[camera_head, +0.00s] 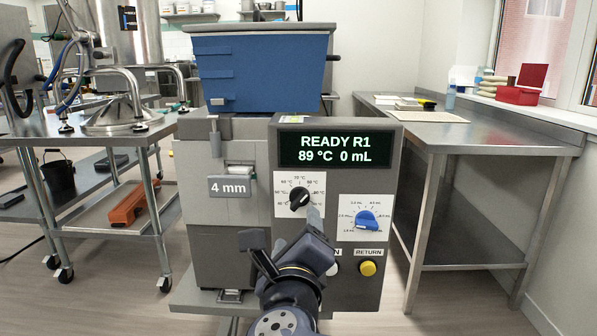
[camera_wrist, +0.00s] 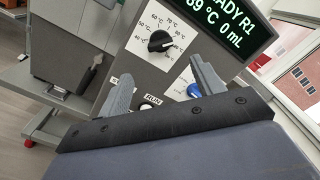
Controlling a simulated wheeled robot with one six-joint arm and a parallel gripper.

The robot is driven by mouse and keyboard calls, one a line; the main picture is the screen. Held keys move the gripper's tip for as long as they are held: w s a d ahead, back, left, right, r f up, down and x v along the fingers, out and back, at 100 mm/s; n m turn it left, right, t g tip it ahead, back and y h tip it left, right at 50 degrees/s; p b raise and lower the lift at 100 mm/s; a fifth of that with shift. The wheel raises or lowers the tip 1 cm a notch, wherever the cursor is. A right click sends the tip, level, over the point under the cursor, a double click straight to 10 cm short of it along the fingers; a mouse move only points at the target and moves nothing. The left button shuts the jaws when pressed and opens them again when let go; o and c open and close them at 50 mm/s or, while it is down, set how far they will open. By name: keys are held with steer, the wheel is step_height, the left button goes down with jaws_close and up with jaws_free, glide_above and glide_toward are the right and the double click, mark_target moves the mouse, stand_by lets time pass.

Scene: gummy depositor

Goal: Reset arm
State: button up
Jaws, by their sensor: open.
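My gripper (camera_head: 297,228) is in front of the depositor's control panel (camera_head: 352,292), low and near its left edge. In the wrist view its two grey fingers stand apart with nothing between them (camera_wrist: 160,68). The panel carries a black temperature dial (camera_head: 300,198), a blue volume dial (camera_head: 367,221) and a yellow RETURN button (camera_head: 368,268). A pale RUN button is partly hidden behind my gripper; it shows between the fingers in the wrist view (camera_wrist: 145,106). The display (camera_head: 340,149) reads READY R1, 89 °C, 0 mL. Whether the fingers touch the panel is unclear.
A blue hopper (camera_head: 262,72) tops the machine, with a 4 mm plate (camera_head: 230,187) below it. A steel cart (camera_head: 85,140) stands at the left. Floor shows between these and the machine.

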mark_target(299, 204)
steer(key=w+b, duration=0.1)
steer(key=w, duration=0.4)
steer(key=w+b, duration=0.1)
steer(key=w, duration=0.5)
steer(key=shift+d+b, duration=0.2)
steer(key=shift+b, duration=0.15)
steer(key=shift+s+r+n+p, duration=0.15)
steer(key=shift+r+n+p, duration=0.05)
steer(key=shift+n+p, duration=0.6)
steer(key=n+p, duration=0.2)
steer(key=n, duration=0.1)
steer(key=shift+n, duration=0.4)
steer(key=n+p, duration=0.2)
steer(key=n, duration=0.1)
steer(key=shift+n+p, duration=0.3)
steer(key=n+p, duration=0.2)
steer(key=n, duration=0.1)
steer(key=shift+n, duration=0.3)
steer(key=n+p, duration=0.6)
steer(key=n, duration=0.1)
steer(key=shift+f+n+p, duration=0.2)
steer(key=shift+n+p, duration=1.2)
steer(key=shift+n, duration=0.4)
